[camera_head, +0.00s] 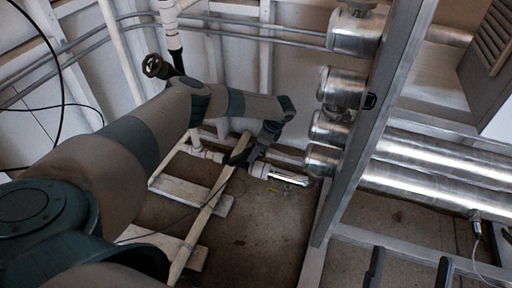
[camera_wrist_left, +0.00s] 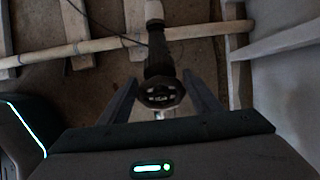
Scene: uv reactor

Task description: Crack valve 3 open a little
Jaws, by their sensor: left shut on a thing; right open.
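A dark round valve knob (camera_wrist_left: 160,95) with small pale marks, too small to read, shows in the left wrist view at the end of a dark stem on a white pipe. My left gripper (camera_wrist_left: 160,86) has one finger on each side of it and is shut on it. In the head view my left arm reaches down to the low white pipe, and the left gripper (camera_head: 252,150) is small and dark there. No number shows, so I cannot tell which valve this is. My right gripper (camera_head: 410,270) is open and empty at the bottom edge.
Another dark valve handle (camera_head: 155,66) sticks out from an upright white pipe behind my left arm. Shiny metal cylinders (camera_head: 342,88) stand beside a grey post (camera_head: 368,125). Pale wooden boards (camera_head: 190,190) lie on the brown floor. The floor below the low pipe is mostly clear.

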